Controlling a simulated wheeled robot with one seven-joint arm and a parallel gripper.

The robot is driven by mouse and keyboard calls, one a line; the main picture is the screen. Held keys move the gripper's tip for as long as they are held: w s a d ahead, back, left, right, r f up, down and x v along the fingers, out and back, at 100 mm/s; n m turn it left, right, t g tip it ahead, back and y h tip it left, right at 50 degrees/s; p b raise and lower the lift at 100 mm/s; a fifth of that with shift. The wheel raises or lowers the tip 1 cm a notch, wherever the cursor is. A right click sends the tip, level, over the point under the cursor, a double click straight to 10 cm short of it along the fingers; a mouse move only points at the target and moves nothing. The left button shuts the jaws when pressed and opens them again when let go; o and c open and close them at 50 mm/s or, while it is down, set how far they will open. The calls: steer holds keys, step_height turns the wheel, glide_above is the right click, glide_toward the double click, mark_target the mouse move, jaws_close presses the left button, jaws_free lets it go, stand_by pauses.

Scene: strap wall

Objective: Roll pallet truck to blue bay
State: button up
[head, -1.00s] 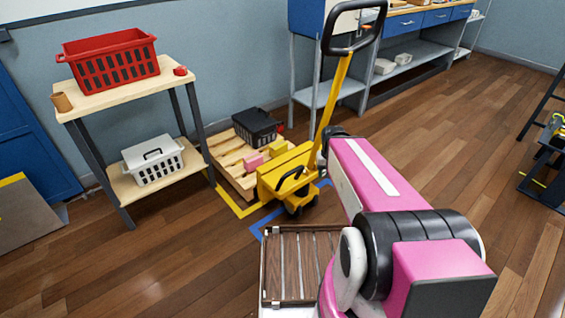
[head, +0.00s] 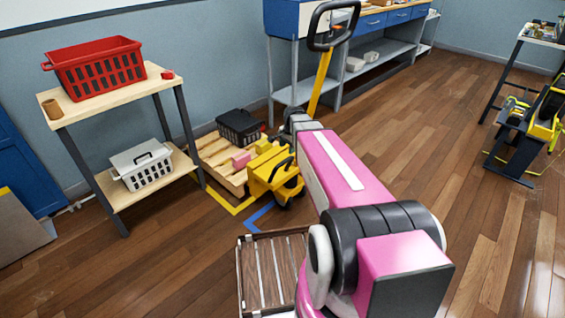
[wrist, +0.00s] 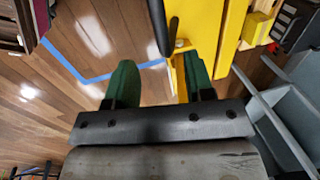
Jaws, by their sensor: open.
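The yellow pallet truck (head: 268,178) stands at the near end of a wooden pallet (head: 215,160). Its yellow handle post rises up and right to a black loop grip (head: 331,35). The blue bay's floor tape (head: 261,216) shows just in front of the truck; my arm hides much of the bay. The blue line (wrist: 88,74) also crosses the wrist view. My gripper (wrist: 158,82) is open, its two green fingers pointing at the truck. A narrow yellow part of the truck (wrist: 180,80) appears between them, close to the right finger. I cannot tell whether they touch.
Yellow floor tape (head: 228,203) lies beside the pallet, which carries a black crate (head: 239,127) and small blocks. A shelf (head: 103,103) with baskets stands left, a workbench (head: 375,72) behind. Floor on the right is open up to a black and yellow stand (head: 525,135).

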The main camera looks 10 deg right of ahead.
mark_target(285, 160)
steer(key=f, duration=0.3)
steer(key=w+f, duration=0.1)
steer(key=f, duration=0.2)
steer(key=a+f, duration=0.1)
steer(key=f, duration=0.2)
steer(key=shift+w, duration=0.2)
jaws_close()
